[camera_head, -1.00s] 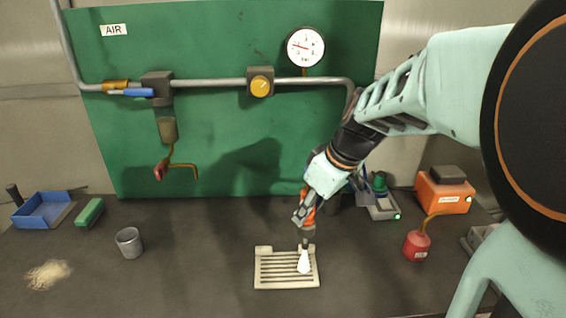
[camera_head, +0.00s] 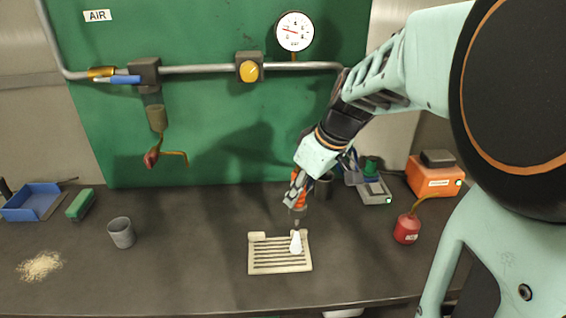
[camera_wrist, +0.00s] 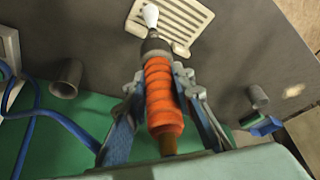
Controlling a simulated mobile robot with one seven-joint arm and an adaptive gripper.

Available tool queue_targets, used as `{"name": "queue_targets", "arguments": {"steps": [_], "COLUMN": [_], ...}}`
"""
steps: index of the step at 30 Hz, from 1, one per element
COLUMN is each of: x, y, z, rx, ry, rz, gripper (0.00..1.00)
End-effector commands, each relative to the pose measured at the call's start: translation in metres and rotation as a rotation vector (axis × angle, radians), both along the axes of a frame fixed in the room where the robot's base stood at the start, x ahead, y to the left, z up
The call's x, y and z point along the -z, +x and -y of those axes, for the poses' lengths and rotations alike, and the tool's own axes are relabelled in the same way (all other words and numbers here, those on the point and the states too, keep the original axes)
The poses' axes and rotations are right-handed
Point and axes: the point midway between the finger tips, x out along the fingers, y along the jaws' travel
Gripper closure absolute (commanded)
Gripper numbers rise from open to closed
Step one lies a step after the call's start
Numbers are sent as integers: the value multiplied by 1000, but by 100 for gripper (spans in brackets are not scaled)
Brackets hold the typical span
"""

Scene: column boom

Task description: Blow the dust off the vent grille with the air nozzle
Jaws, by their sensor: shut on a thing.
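The pale vent grille (camera_head: 263,259) lies flat on the dark bench; its slots show, but I cannot make out dust on it. My gripper (camera_head: 296,201) is shut on an orange-handled tool with a white, brush-like tip (camera_head: 296,243). The tip is over the grille's right part; I cannot tell whether it touches. In the wrist view the orange handle (camera_wrist: 162,95) sits between the fingers, with the grille (camera_wrist: 190,12) beyond. A nozzle with a red part and bent brass tube (camera_head: 172,153) hangs on the green panel at left, apart from my gripper.
A grey cup (camera_head: 121,233), a pale crumb pile (camera_head: 40,266), a green block (camera_head: 80,204) and a blue tray (camera_head: 30,204) are at left. A red oil can (camera_head: 407,229) and an orange box (camera_head: 433,178) stand at right. The bench between cup and grille is clear.

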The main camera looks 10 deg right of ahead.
Motion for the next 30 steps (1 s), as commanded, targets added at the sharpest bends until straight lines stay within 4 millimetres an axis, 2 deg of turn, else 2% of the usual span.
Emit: {"name": "queue_targets", "arguments": {"steps": [8, 30], "x": [0, -1], "y": [0, 2], "z": [-2, -39], "rx": [-1, -3], "ry": [0, 0], "rz": [1, 2], "gripper": [100, 100]}}
